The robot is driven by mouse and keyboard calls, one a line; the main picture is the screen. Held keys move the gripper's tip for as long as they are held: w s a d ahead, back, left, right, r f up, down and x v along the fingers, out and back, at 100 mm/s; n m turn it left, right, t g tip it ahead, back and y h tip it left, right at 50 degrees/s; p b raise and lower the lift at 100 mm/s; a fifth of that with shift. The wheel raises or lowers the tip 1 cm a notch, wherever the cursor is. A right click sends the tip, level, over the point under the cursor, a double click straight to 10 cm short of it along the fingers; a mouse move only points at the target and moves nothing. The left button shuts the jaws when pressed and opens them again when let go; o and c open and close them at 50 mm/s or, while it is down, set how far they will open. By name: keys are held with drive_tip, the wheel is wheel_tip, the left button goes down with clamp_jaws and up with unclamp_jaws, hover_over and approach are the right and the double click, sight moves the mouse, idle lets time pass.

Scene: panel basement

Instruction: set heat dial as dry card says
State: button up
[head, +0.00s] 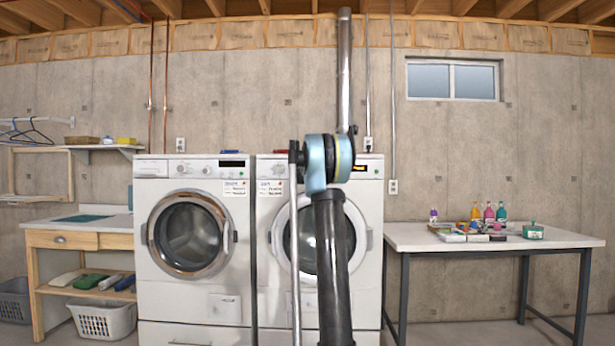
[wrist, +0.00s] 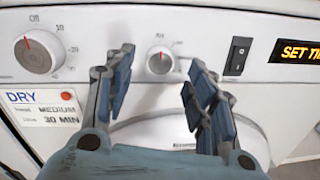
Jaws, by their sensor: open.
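The heat dial (wrist: 160,61) is the smaller round knob in the middle of the panel in the wrist view. Its red mark points roughly up, near a label that looks like "Air"; the other labels are too small to read surely. The dry card (wrist: 47,108) hangs at lower left and reads "DRY", "MEDIUM" and "30 MIN". My gripper (wrist: 161,62) is open, its blue fingers on either side of the dial in the picture, with visible gaps. I cannot tell the depth gap. In the head view my arm hides the gripper and the dial.
A larger timer knob (wrist: 38,53) with its mark near "Off" is at left. A black rocker switch (wrist: 238,55) and a lit display (wrist: 297,51) are at right. A washing machine (head: 192,290) stands left of the dryer (head: 370,290); a table (head: 410,238) stands right.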

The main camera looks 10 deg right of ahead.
drive_tip(key=shift+x, duration=1.85)
drive_tip(key=shift+c, duration=0.2)
drive_tip(key=c, duration=1)
